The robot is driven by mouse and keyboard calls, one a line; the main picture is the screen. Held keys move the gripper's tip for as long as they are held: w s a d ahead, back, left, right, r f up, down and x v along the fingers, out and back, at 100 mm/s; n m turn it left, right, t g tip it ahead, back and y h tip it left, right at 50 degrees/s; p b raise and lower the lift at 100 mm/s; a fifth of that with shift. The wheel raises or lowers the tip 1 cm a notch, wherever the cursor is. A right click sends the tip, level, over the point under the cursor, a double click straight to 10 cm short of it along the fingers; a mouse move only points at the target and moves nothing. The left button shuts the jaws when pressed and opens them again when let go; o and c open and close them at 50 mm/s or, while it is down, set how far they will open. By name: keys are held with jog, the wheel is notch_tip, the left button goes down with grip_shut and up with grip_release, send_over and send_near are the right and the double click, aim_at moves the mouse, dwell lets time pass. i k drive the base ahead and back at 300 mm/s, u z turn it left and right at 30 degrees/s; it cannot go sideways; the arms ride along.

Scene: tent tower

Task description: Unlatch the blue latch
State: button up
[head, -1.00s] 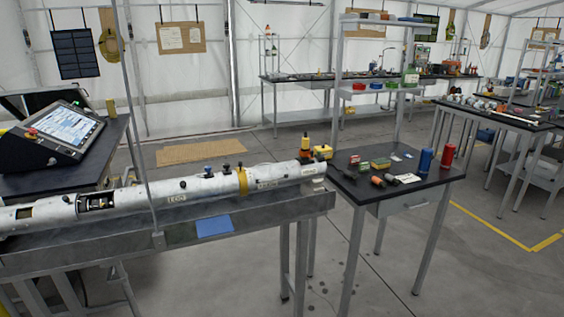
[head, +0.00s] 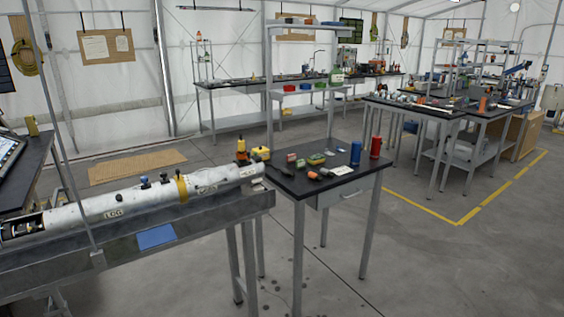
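A long white cylinder (head: 125,202) lies along a grey bench at the left. A small blue part (head: 144,181), which may be the blue latch, stands up from its top. It is too small to tell whether it is latched. My gripper is not in view.
The grey bench (head: 190,220) carries a blue sheet (head: 156,236). A black-topped table (head: 345,182) with small parts, a blue can (head: 355,153) and a red can (head: 376,147) adjoins its right end. A thin upright post crosses the left side. Floor is clear at front right.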

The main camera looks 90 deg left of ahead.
aim_at(143, 179)
jog(key=k, duration=2.3)
jog(key=u, duration=2.75)
jog(key=i, duration=0.45)
jog(key=z, duration=0.05)
